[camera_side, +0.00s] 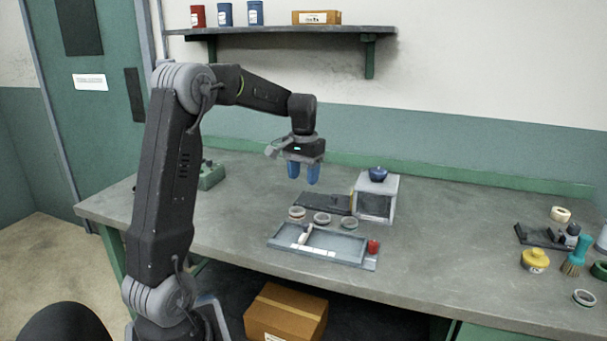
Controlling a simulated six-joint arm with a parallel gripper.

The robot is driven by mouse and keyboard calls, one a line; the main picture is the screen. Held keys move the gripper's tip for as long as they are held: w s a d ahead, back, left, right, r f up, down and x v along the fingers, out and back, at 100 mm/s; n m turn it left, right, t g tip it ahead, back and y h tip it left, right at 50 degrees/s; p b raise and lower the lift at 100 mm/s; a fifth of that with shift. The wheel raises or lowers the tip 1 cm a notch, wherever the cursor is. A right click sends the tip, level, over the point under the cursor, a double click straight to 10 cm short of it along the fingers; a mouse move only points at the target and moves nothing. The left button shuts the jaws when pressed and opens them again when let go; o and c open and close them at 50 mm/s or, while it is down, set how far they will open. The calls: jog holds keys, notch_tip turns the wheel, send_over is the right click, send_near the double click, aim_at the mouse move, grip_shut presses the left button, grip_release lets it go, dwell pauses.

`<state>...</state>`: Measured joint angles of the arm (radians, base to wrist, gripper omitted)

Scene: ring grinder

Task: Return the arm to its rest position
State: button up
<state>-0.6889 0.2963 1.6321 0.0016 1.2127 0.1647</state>
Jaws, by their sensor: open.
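My gripper (303,173) hangs from the raised arm, pointing down with two blue fingers apart and nothing between them. It is in the air above the grey workbench (440,252), in front of the back wall. Below it is a shallow grey tray (340,251) with a small pale and dark object (305,235) in its left part. Three rings stand in a row along the tray's far edge: a left one (296,213), a middle one (322,219) and a right one (349,223).
A grey box machine with a blue knob (377,174) stands right of the gripper. A red button (374,246) is at the tray's right end. A yellow pot (535,260) and a teal brush (577,255) are at the right. A wall shelf (280,32) is above.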

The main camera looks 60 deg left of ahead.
dwell(0.3)
jog(key=s+d+r+m+t, duration=0.1)
jog(key=s+d+r, duration=0.15)
jog(key=d, duration=0.45)
jog(key=s+d+r+m+t, duration=0.1)
jog(key=s+d+m, duration=0.15)
jog(key=d, duration=0.45)
jog(key=s+d+r+m+t, duration=0.1)
jog(key=s+d+r, duration=0.15)
jog(key=d, duration=0.55)
jog(key=s+d+f+m+t, duration=0.1)
jog(key=s+d+f+t, duration=0.1)
jog(key=s+d, duration=0.4)
jog(key=shift+s+d+f+t, duration=0.3)
jog(key=shift+s+f, duration=0.1)
jog(key=shift+s, duration=0.85)
jog(key=shift+m, duration=0.25)
